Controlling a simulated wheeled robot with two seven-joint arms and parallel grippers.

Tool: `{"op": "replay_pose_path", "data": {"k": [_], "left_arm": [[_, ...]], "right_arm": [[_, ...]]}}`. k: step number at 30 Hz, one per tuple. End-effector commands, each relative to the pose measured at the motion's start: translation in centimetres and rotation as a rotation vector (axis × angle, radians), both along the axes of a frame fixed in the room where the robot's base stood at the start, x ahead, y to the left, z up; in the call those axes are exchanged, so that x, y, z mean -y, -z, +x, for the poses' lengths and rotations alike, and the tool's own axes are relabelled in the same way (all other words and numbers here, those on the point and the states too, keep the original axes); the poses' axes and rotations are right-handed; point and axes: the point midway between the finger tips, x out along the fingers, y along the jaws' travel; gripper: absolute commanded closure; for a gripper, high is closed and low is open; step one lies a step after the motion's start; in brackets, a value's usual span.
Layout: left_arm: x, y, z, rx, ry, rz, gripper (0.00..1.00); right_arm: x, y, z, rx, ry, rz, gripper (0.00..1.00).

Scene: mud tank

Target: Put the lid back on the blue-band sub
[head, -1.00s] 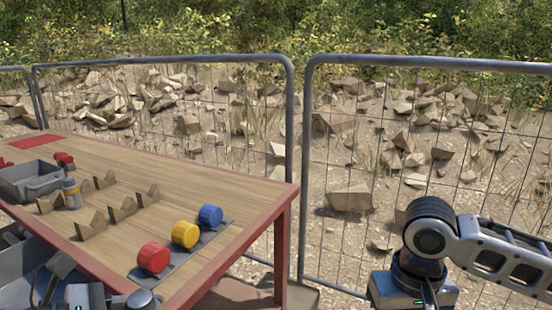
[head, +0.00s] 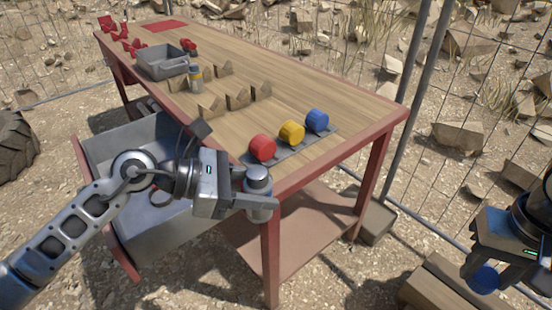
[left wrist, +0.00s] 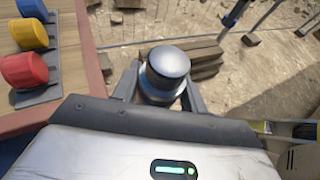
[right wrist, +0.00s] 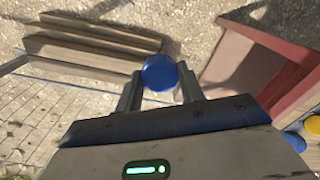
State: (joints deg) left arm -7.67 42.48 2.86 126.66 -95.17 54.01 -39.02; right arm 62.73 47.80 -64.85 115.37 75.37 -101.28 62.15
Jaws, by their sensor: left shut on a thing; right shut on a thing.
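My left gripper (head: 250,201) is shut on a grey cylinder (head: 258,181) with a shiny domed top, held upright off the table's near corner. The cylinder also sits between the fingers in the left wrist view (left wrist: 168,68). My right gripper (head: 492,266) is shut on a blue round piece (head: 484,281), low at the far right, well apart from the cylinder. The right wrist view shows this blue piece (right wrist: 160,72) between the fingertips. Another blue round piece (head: 317,121) sits on the rack beside a yellow one (head: 291,133) and a red one (head: 262,148).
On the wooden table (head: 330,82) stand a grey bin (head: 162,65), a yellow-banded cylinder (head: 195,77) and several notched wooden blocks (head: 237,98). A grey open tub (head: 120,142) is at the left. Wooden planks (head: 440,287) lie on the ground below my right gripper. Mesh fencing stands behind.

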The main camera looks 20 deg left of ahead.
Motion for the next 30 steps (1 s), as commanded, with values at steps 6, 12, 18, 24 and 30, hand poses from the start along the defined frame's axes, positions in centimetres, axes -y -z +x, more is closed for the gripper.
{"op": "replay_pose_path", "data": {"k": [6, 12, 18, 24, 30], "left_arm": [[3.9, 0.2, 0.5, 0.006, 0.194, -0.002, 0.98], [8.4, 0.7, 0.8, 0.006, 0.415, -0.004, 0.98], [11.8, 1.3, 0.9, 0.004, 0.586, -0.002, 0.98], [13.2, 1.5, 0.9, 0.004, 0.659, -0.001, 0.98], [13.2, 1.6, 0.9, 0.002, 0.664, 0.000, 0.98]], "right_arm": [[0.0, 0.0, 0.0, 0.000, 0.000, 0.000, 0.82], [0.0, 0.0, 0.0, 0.000, 0.000, 0.000, 0.82], [0.0, 0.0, 0.0, 0.000, 0.000, 0.000, 0.82], [0.0, 0.0, 0.0, 0.000, 0.000, 0.000, 0.82], [0.0, 0.0, 0.0, 0.000, 0.000, 0.000, 0.82]]}}
